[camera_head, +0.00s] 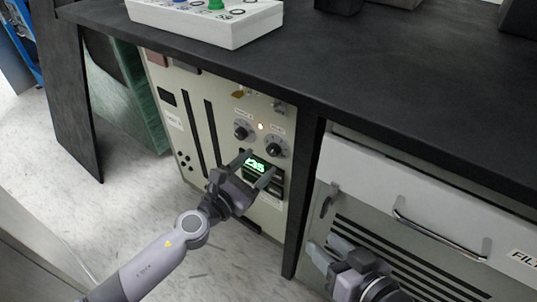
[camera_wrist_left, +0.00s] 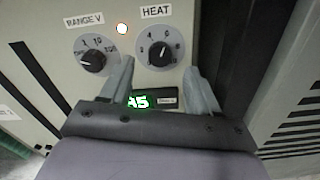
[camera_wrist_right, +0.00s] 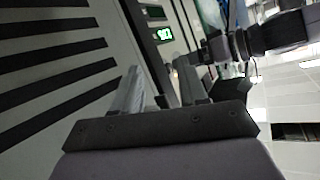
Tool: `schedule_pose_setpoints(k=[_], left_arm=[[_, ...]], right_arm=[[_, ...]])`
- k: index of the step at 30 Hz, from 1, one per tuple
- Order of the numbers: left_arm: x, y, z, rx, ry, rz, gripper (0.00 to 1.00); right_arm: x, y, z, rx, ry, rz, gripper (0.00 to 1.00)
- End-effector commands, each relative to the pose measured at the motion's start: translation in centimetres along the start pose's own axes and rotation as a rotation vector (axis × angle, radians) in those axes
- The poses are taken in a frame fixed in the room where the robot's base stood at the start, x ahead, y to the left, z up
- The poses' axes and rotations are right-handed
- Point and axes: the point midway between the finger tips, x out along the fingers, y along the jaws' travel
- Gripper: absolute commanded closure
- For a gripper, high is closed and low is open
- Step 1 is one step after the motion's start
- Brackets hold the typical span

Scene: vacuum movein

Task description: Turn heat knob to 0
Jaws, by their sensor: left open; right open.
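The heat knob (camera_wrist_left: 160,54) is a round black dial with a number scale under a "HEAT" label in the left wrist view. In the head view it is the right-hand knob (camera_head: 276,147) on the beige panel (camera_head: 215,118). My left gripper (camera_head: 258,166) is open in front of the panel, just below the knob. In the left wrist view its fingers (camera_wrist_left: 160,82) stand apart on either side below the dial, and nothing is between them. The dial's exact setting is hard to read. My right gripper (camera_head: 330,252) is open and empty in front of the vented cabinet.
A second knob labelled "RANGE V" (camera_wrist_left: 91,60) sits left of the heat knob, with a lit lamp (camera_wrist_left: 122,29) between them. A green display (camera_head: 255,164) is below. The black countertop (camera_head: 330,70) overhangs the panel. A drawer handle (camera_head: 440,238) juts out at right.

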Motion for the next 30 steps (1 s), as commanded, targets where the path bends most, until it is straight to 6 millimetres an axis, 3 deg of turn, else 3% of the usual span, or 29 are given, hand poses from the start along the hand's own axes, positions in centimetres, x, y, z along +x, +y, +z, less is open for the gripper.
schedule_pose_setpoints(k=[9, 21, 27, 30], left_arm=[[3.9, -0.1, -0.1, -0.004, -0.001, 0.0, 0.39], [4.6, 0.0, 0.0, -0.004, 0.0, 0.0, 0.39], [4.6, 0.0, 0.0, -0.005, 0.0, 0.0, 0.95], [4.6, 0.0, 0.0, -0.005, 0.0, 0.0, 0.95]], right_arm=[[0.6, -0.5, 0.1, 0.028, 0.012, -0.029, 0.57], [0.6, -0.6, 0.1, 0.037, 0.013, -0.037, 0.57], [0.6, -0.6, 0.1, 0.036, 0.013, -0.037, 0.57], [0.6, -0.6, 0.1, 0.036, 0.013, -0.037, 0.57]])
